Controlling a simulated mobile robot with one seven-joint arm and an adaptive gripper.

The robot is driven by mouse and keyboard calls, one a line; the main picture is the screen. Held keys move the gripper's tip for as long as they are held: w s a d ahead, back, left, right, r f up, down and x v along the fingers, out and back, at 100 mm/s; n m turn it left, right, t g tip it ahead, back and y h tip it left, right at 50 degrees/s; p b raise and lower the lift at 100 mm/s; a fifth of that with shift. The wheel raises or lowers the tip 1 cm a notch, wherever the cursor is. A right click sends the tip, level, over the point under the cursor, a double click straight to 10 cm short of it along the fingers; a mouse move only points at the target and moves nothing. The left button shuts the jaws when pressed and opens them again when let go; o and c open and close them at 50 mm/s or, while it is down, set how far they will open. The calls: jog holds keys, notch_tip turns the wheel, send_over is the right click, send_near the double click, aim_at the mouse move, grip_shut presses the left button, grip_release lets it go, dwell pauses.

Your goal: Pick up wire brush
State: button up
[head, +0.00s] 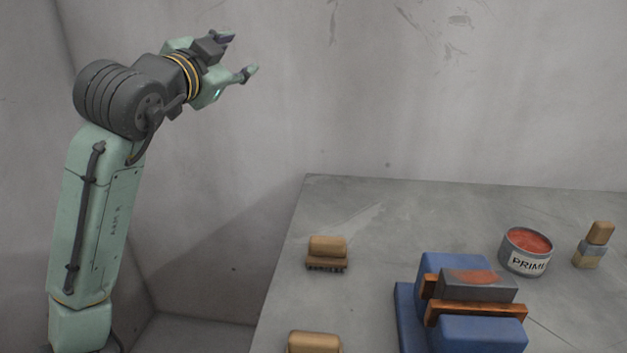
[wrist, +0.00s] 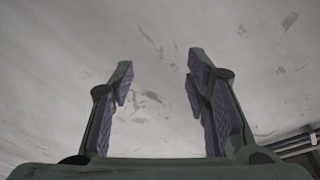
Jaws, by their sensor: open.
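A brush with a tan wooden block and dark bristles underneath, which looks like the wire brush (head: 327,252), sits on the grey table near its back left corner. A similar tan wooden block (head: 315,342) is at the bottom edge of the head view, cut off, so I cannot tell whether it is also a brush. My gripper (head: 243,54) is open and empty, raised high to the left of the table and well above the brush. In the wrist view my gripper (wrist: 160,80) shows two spread fingers with only the wall beyond them.
A blue vise (head: 480,335) holding a grey block (head: 478,285) between orange-brown jaws stands at the table's front middle.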

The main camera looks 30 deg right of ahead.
jog(key=s+d+f+m+g+y, duration=0.2)
jog(key=d+f+m+g, duration=0.15)
jog(key=d+f, duration=0.35)
jog(key=m+g+y, duration=0.4)
jog(key=g+y, duration=0.6)
jog(key=y, duration=0.1)
send_near(328, 238)
jog(key=shift+t+p, duration=0.25)
jog(key=shift+p, duration=0.15)
notch_tip(328, 238, down, 5)
jog(key=shift+a+r, duration=0.1)
jog(key=shift+s+d+f+p, duration=0.1)
jog(key=shift+d+f+p, duration=0.1)
jog(key=shift+f, duration=1.2)
jog(key=shift+s+d+f+p, duration=0.1)
jog(key=shift+f+p, duration=0.1)
jog(key=shift+f, duration=1.2)
grip_shut()
